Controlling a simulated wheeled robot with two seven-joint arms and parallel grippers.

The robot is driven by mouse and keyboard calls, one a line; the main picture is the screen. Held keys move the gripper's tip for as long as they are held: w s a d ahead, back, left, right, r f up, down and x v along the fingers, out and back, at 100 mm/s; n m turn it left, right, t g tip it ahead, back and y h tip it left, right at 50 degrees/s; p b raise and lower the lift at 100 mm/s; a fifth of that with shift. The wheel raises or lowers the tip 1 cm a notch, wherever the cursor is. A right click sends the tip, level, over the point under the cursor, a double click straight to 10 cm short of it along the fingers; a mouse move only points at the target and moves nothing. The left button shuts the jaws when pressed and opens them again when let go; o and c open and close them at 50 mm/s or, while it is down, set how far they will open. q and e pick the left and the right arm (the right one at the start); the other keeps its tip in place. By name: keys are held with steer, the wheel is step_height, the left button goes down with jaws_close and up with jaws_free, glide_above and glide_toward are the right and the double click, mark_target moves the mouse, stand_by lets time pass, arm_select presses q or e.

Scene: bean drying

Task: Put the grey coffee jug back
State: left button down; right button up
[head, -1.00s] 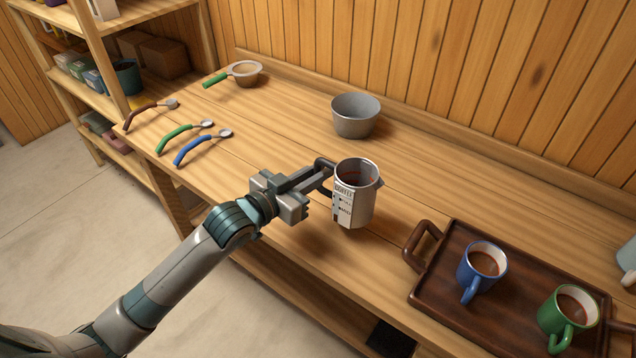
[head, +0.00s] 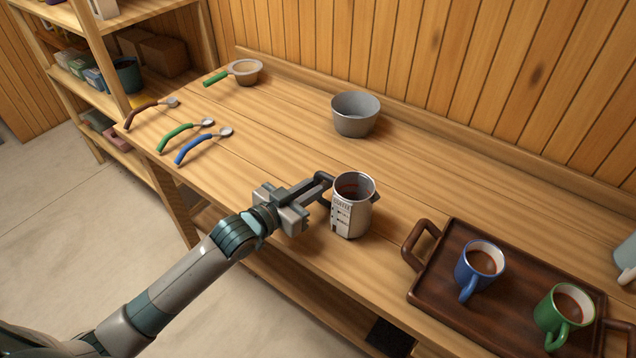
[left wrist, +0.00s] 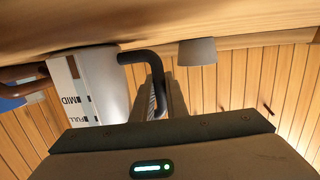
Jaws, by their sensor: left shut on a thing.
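The grey coffee jug (head: 351,211) is upright at the front part of the wooden bench, with dark liquid showing inside and a white label on its side. It looks at or very near the bench top; I cannot tell whether it touches. My left gripper (head: 317,189) is shut on its dark handle, at the jug's left. In the left wrist view the jug (left wrist: 97,85) is at left with marks MID and FULL, its black handle (left wrist: 150,56) running to the jaws. My right gripper is not in view.
A dark tray (head: 450,303) at right holds a blue mug (head: 480,266) and a green mug (head: 563,315). A grey bowl (head: 355,115) stands behind the jug. Several spoons and a strainer (head: 244,73) lie at left. The bench between bowl and jug is clear.

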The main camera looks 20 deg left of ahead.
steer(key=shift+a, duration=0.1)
arm_select(q)
steer(key=c, duration=1.8)
jaws_free()
steer(key=shift+f, duration=0.1)
steer(key=shift+o, duration=0.2)
